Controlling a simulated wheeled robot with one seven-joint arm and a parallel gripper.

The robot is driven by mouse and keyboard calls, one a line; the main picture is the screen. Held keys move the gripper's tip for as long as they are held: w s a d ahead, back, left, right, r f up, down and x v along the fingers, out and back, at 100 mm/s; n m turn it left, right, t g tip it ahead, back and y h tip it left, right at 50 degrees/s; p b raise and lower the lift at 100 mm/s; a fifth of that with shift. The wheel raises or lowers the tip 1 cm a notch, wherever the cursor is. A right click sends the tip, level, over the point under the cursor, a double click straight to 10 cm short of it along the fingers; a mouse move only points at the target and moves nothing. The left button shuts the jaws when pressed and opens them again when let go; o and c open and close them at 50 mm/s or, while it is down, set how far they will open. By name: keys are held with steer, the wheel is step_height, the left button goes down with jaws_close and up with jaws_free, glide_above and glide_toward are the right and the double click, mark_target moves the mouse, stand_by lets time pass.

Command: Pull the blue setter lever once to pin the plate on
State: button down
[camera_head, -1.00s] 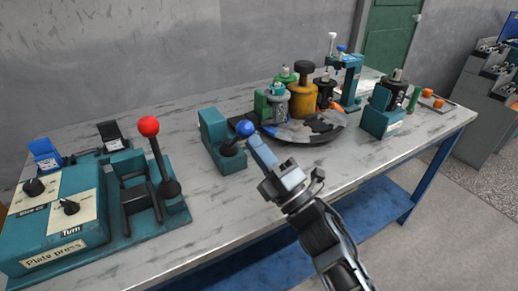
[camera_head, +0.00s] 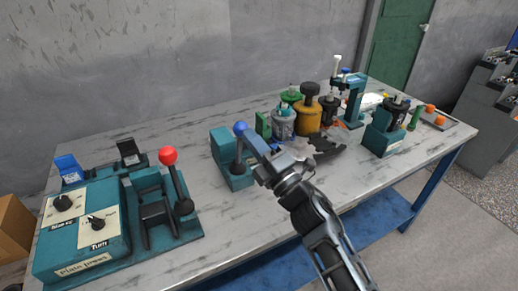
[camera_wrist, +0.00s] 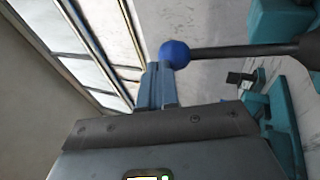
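The blue setter lever's round blue knob (camera_head: 240,128) tops a dark shaft (camera_head: 238,154) that stands nearly upright on its teal block (camera_head: 227,150) at mid-table. My gripper (camera_head: 251,138) reaches in from the lower right, with its fingertips at the knob. In the wrist view the fingers (camera_wrist: 157,84) lie close together, and the blue knob (camera_wrist: 174,54) overlaps their tip on the right side. The fingers look shut beside the knob rather than around it. A dark, jagged-edged plate piece (camera_head: 326,148) lies right of the block, near the motor parts.
The plate press (camera_head: 85,240) with a red-knobbed lever (camera_head: 168,156) stands at the left. A yellow cylinder (camera_head: 308,116) and other motor parts stand behind the plate. A teal holder (camera_head: 383,136) is at the right. The table's front edge lies under my arm.

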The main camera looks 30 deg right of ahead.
mark_target(245, 124)
steer(key=shift+d+x, duration=0.15)
steer(key=shift+x, duration=0.7)
steer(key=shift+d+x, duration=0.15)
steer(key=shift+x, duration=0.75)
steer(key=shift+d+x, duration=0.2)
steer(key=shift+x, duration=0.65)
steer(key=shift+w, duration=0.1)
